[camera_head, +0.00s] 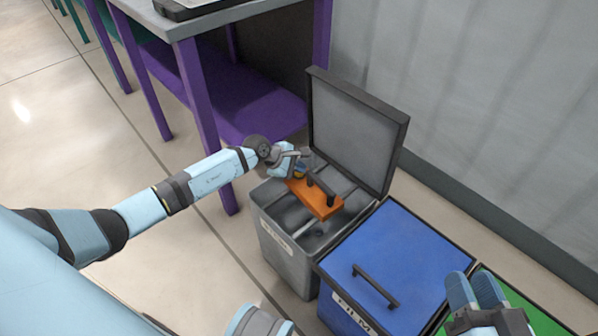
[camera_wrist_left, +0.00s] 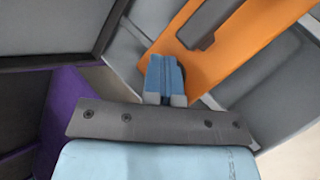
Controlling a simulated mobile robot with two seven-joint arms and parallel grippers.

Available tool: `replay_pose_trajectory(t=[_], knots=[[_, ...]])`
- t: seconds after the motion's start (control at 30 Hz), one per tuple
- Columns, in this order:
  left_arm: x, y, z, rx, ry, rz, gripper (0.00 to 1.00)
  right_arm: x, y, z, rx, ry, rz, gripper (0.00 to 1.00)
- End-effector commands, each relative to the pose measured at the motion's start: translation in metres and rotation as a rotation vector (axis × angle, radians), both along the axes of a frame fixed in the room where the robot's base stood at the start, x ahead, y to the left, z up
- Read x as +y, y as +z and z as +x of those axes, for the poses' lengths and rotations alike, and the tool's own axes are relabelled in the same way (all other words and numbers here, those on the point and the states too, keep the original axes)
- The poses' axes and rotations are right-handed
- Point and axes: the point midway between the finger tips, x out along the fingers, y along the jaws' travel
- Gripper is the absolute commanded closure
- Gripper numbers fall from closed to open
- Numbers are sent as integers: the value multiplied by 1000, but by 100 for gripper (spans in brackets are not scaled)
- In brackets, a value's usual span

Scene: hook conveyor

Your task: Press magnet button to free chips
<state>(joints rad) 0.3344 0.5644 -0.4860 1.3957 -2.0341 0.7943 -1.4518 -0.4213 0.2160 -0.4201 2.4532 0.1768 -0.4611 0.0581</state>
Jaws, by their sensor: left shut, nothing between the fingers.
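An orange block (camera_head: 322,200) with a dark bar handle (camera_head: 321,187) lies over the opening of the grey bin (camera_head: 283,256). In the left wrist view the orange block (camera_wrist_left: 235,45) fills the upper right. My left gripper (camera_head: 300,172) is at the block's far left end; in the left wrist view its blue fingertips (camera_wrist_left: 165,72) are shut together beside the block's edge, with nothing between them. I cannot tell whether they touch it. I cannot make out a magnet button or chips. My right gripper (camera_head: 474,287) is over the blue and green bins; its finger gap is unclear.
The grey bin's lid (camera_head: 355,135) stands open behind it. A shut blue bin (camera_head: 400,255) with a black handle and a green bin (camera_head: 530,312) stand to the right. A purple-legged table (camera_head: 200,105) is at the left. Floor (camera_head: 160,270) is clear in front.

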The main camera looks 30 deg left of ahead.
Motion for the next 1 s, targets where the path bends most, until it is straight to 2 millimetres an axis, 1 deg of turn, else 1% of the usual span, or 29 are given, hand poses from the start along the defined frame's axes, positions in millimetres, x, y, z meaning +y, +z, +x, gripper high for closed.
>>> replay_pose_trajectory(t=[0.33,0.7,1.0], knots=[[0,-1,-1,2,-1,1,100,0,0,0,0,0,0,62],[0,17,0,0,1,-1,100,0,13,0,0,0,0,62],[0,17,0,0,1,-1,100,0,12,0,0,0,0,62]])
